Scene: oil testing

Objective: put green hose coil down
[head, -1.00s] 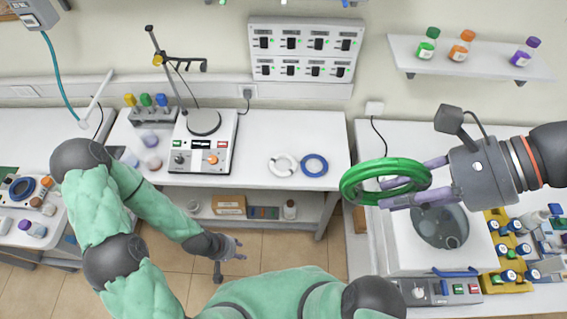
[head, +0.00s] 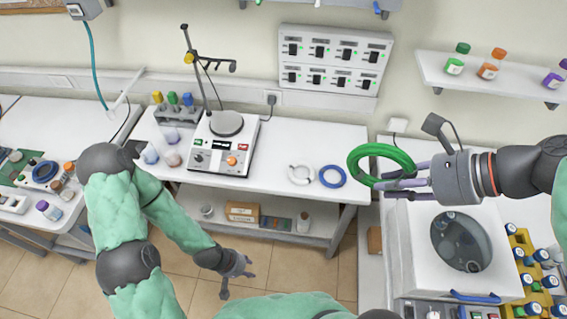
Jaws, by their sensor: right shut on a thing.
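The green hose coil (head: 352,168) is held in the air by my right gripper (head: 398,177), whose fingers are shut on the coil's right side. It hangs between the middle bench and the right bench, left of and above the centrifuge-like machine. My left gripper (head: 241,269) is low in front of the middle bench, over the floor, with nothing seen in it. Its fingers look spread apart. A white hose coil (head: 292,180) and a blue hose coil (head: 341,182) lie side by side on the right part of the middle bench (head: 325,137).
A hotplate stirrer (head: 212,160) with a stand is left of the coils. A bottle rack (head: 183,116) stands beside it. The lidded machine (head: 410,228) fills much of the right bench. A shelf (head: 470,82) holds several bottles. Clear bench lies behind the coils.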

